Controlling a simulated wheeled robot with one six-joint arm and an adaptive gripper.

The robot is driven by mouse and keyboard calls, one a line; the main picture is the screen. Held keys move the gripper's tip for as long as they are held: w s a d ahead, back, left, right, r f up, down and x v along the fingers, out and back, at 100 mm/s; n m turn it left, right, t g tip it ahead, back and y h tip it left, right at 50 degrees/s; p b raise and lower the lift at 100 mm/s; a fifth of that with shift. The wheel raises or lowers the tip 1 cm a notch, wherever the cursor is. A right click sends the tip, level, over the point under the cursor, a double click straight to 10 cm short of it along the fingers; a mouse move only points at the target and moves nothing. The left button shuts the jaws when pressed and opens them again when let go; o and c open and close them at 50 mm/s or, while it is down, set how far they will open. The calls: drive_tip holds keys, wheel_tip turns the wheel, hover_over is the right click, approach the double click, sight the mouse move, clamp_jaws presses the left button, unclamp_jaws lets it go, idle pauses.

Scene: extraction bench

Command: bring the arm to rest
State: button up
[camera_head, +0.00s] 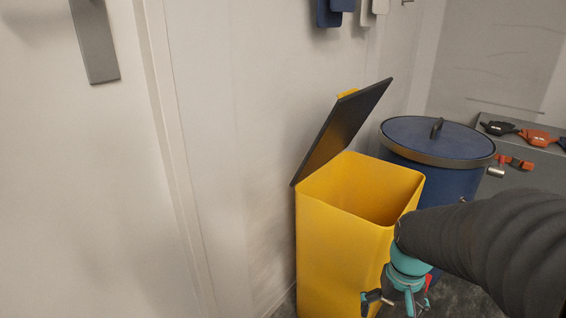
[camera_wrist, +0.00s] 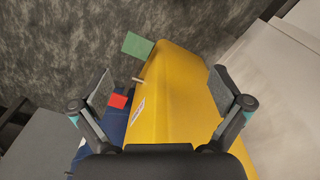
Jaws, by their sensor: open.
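My gripper (camera_head: 395,303) hangs at the lower right of the head view, at the end of my dark sleeved arm, in front of the yellow bin. In the wrist view my gripper (camera_wrist: 160,100) has its two fingers wide apart, with nothing between the pads. The yellow bin (camera_head: 335,250) stands below the wall with its dark lid (camera_head: 343,130) tilted up. The part of its inside that shows looks empty; the bottom is hidden. The bin's yellow side (camera_wrist: 175,85) fills the middle of the wrist view, behind the fingers.
A blue drum (camera_head: 440,138) with a closed lid stands right of the bin. A grey bench (camera_head: 520,180) at the right carries dark and orange items. A green square (camera_wrist: 138,46) and a red square (camera_wrist: 118,101) show in the wrist view. Dark floor (camera_wrist: 60,45) lies clear beside the bin.

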drive_tip(key=s+a+r+n+t+p, duration=0.1)
drive_tip(key=s+a+r+t, duration=0.1)
drive_tip(key=r, duration=0.5)
drive_tip(key=s+a+r+t+p, duration=0.1)
drive_tip(key=s+a+r+t, duration=0.2)
drive_tip(key=r, duration=0.4)
drive_tip(key=shift+s+a+r+n, duration=0.4)
drive_tip(key=shift+s+a, duration=0.35)
drive_tip(key=shift+s, duration=0.35)
